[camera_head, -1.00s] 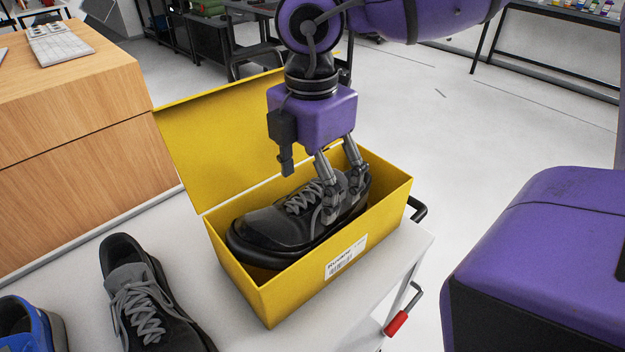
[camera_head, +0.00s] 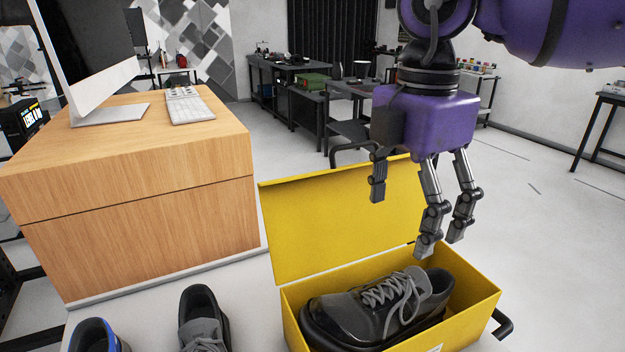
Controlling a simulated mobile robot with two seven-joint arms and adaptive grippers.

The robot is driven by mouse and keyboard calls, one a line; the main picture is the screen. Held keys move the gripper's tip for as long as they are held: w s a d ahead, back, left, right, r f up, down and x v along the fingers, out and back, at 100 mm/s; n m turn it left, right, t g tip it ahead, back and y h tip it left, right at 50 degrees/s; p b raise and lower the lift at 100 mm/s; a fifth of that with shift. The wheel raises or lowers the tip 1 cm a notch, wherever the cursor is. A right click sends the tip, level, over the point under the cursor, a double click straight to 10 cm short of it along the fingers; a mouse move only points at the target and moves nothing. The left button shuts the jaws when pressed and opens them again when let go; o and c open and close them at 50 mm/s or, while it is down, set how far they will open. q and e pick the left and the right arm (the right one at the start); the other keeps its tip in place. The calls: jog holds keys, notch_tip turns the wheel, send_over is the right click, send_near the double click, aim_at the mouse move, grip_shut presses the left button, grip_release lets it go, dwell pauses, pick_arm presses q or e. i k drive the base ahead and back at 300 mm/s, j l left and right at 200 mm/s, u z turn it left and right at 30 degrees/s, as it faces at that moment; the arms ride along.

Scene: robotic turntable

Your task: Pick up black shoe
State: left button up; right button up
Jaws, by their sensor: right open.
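A black shoe with grey laces (camera_head: 365,308) lies inside the open yellow box (camera_head: 470,312), its toe to the left. A second black and grey shoe (camera_head: 202,325) stands on the white table left of the box, cut off by the lower edge. My right gripper (camera_head: 415,215) hangs above the box with its fingers pointing down, open and empty. It is clear of the shoe in the box. My left gripper is not in view.
A blue and grey shoe (camera_head: 98,338) is at the bottom left. The box's raised yellow lid (camera_head: 335,230) stands behind the box. A wooden block (camera_head: 140,190) with a keyboard (camera_head: 190,106) and monitor is at the left. Dark benches stand farther back.

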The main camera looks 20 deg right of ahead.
aim_at(413, 299)
jog(key=k, duration=1)
